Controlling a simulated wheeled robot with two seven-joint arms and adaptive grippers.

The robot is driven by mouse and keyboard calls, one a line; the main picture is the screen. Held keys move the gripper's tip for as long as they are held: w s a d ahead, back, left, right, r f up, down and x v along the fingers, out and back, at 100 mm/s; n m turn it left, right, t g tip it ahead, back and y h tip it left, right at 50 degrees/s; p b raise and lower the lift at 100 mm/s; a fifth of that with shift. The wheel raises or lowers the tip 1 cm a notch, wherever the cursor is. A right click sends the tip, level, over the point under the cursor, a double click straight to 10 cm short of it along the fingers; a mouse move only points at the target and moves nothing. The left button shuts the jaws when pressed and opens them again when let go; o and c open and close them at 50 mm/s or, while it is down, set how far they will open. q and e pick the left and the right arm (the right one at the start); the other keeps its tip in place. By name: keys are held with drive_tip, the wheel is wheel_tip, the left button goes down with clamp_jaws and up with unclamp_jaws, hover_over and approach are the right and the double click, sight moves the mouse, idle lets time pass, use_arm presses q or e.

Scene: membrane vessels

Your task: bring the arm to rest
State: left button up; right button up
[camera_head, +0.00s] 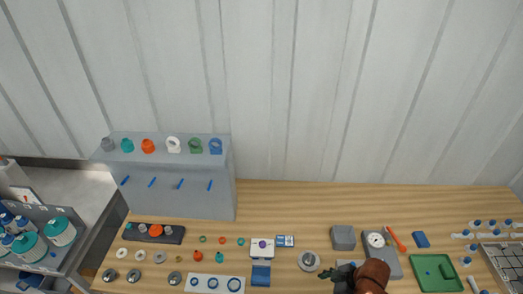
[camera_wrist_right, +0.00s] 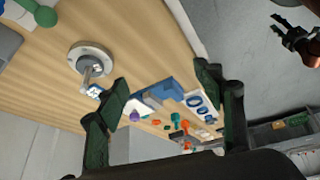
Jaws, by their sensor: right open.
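My right gripper (camera_head: 338,275) shows at the bottom of the head view, over the front of the wooden bench, right of a round metal stand (camera_head: 309,261). In the right wrist view my right gripper (camera_wrist_right: 161,78) is open, its two dark green fingers wide apart with nothing between them. The stand also shows in that view (camera_wrist_right: 92,55), beyond the left finger and apart from it. My left gripper (camera_wrist_right: 287,32) shows at the upper right of the right wrist view, over the grey floor; whether its jaws are open is unclear. It is not in the head view.
The wooden bench (camera_head: 290,205) is bare along its back. A grey stand (camera_head: 205,185) carries several coloured fittings. Grey blocks (camera_head: 344,237), a green tray (camera_head: 435,273) and a metal rack (camera_head: 505,262) lie to the right. Rings and a white-and-blue device (camera_head: 262,248) lie left of the gripper.

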drive_tip(key=s+d+f+m+t+h, duration=0.1)
drive_tip(key=s+d+f+m+h, duration=0.15)
drive_tip(key=s+d+m, duration=0.5)
drive_tip(key=s+d+f+m+h, duration=0.2)
drive_tip(key=s+d+m+h, duration=0.1)
drive_tip(key=s+d+m, duration=0.5)
wheel_tip(320, 180, down, 38)
drive_tip(key=s+a+n+g+b, duration=0.1)
drive_tip(key=s+a+n+b, duration=0.15)
drive_tip(key=b, duration=0.55)
drive_tip(key=s+f+b, duration=0.3)
drive_tip(key=s+f, duration=0.6)
drive_tip(key=f, duration=0.3)
drive_tip(key=s+f+g+b, duration=0.1)
drive_tip(key=s+f+b, duration=0.2)
drive_tip(key=s+f, duration=0.7)
drive_tip(key=shift+s+a+f+n, duration=0.2)
drive_tip(key=shift+f+n, duration=0.1)
drive_tip(key=shift+f, duration=0.6)
drive_tip(key=shift+y, duration=0.25)
